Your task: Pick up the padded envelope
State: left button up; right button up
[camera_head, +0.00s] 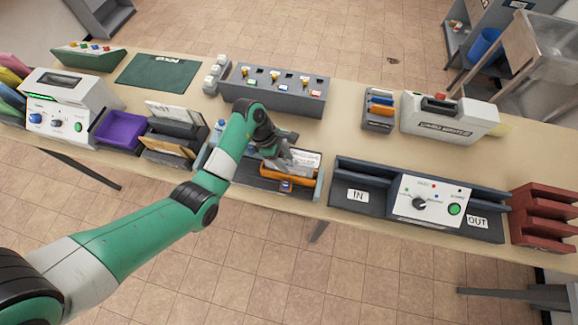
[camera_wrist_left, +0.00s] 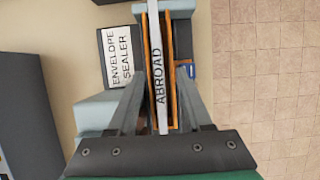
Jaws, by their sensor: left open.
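My left gripper (camera_head: 288,165) is over the envelope sealer (camera_head: 319,188), a grey-blue unit at the table's near edge. In the left wrist view its two fingers (camera_wrist_left: 158,102) stand apart on either side of a thin upright white piece marked ABROAD, with orange-brown strips (camera_wrist_left: 172,62) along both sides. An orange-brown piece (camera_head: 290,178), probably the padded envelope, shows under the gripper in the head view. The fingers hide part of it, and I cannot tell whether they touch it. The sealer's label (camera_wrist_left: 119,55) is left of the fingers. My right gripper is not in view.
A dark sorter with envelopes (camera_head: 171,140) stands left of the sealer, and an IN/OUT machine (camera_head: 375,200) stands right. A grey box with several coloured parts (camera_head: 285,100) is behind. Bare tabletop (camera_head: 345,125) lies behind the IN/OUT machine.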

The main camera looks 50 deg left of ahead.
pick_arm(q)
jog(key=x, duration=0.2)
jog(key=shift+d+f, duration=0.1)
jog(key=shift+f, duration=0.15)
grip_shut()
jog(key=shift+w+r, duration=0.1)
jog(key=shift+r, duration=0.05)
